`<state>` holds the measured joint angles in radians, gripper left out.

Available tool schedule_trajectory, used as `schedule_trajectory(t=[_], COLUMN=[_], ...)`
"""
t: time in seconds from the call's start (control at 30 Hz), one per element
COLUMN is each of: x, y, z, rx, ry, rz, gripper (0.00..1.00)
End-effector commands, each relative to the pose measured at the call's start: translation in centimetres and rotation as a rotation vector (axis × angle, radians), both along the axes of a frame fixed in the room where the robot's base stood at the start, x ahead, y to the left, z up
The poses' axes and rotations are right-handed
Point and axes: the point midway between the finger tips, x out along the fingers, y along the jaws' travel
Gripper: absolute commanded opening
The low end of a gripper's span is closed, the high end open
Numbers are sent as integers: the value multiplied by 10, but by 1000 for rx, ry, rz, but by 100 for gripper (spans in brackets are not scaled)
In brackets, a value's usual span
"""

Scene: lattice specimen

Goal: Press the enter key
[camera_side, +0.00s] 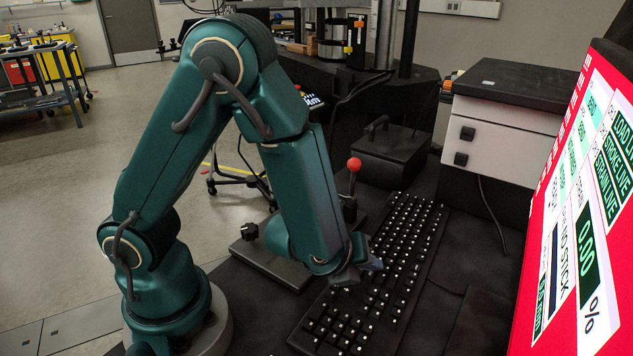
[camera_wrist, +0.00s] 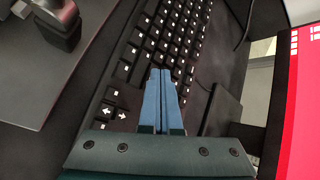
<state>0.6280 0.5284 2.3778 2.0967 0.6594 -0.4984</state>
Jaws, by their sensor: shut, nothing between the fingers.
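The black keyboard (camera_side: 425,232) with small white key legends lies on the dark bench in the side view. It also shows in the wrist view (camera_wrist: 165,32), running from the upper middle to the lower left. My gripper (camera_side: 375,264) is low over the middle of the keyboard. In the wrist view its blue fingers (camera_wrist: 160,72) are together, with nothing between them. Their tips overlap the keys; I cannot tell whether they touch. Several keys under and behind the fingers are hidden. The legends are too small to pick out the enter key with certainty.
A red-knobbed lever (camera_side: 353,164) stands left of the keyboard. A red-framed screen (camera_side: 585,190) rises at the right, showing "0.00 %". A white box with a dark top (camera_side: 495,118) is behind. A dark flat block (camera_wrist: 222,108) lies right of the fingers.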

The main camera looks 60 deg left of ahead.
Motion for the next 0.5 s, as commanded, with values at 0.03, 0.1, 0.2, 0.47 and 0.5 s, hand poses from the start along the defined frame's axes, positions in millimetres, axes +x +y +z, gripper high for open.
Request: schedule_trajectory(t=[0.03,0.1,0.2,0.47,0.5], x=[0,0,0,0,0], y=[0,0,0,0,0], z=[-1,-2,-1,2,4], rx=[1,0,0,-1,-2], ry=[1,1,1,-2,-3], rz=[0,1,1,1,3], gripper=[0,0,0,0,0])
